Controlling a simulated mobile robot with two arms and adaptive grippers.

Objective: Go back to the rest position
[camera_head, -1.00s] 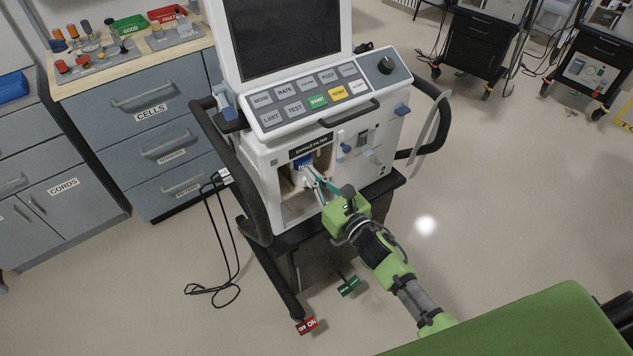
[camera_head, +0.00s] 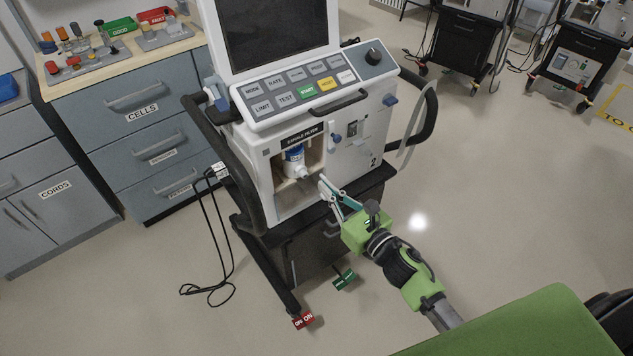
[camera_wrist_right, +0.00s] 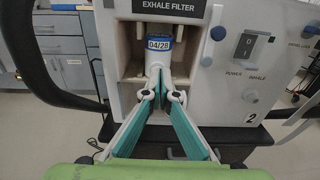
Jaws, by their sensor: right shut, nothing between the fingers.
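My right gripper (camera_head: 327,187) is in front of the ventilator (camera_head: 262,185), just outside its exhale filter bay. It also shows in the right wrist view (camera_wrist_right: 160,84), where its teal-padded fingers come together at the tips and hold nothing. A white exhale filter with a blue band (camera_head: 294,157) sits upright in the bay, and its label reads 04/28 in the right wrist view (camera_wrist_right: 160,45). In the head view the fingertips are apart from the filter. My left gripper is not in view.
A grey drawer cabinet (camera_head: 140,120) with trays of parts on top stands at left. A black cord (camera_head: 208,240) hangs to the floor beside the ventilator. Red (camera_head: 303,320) and green (camera_head: 344,279) tags are low at its base.

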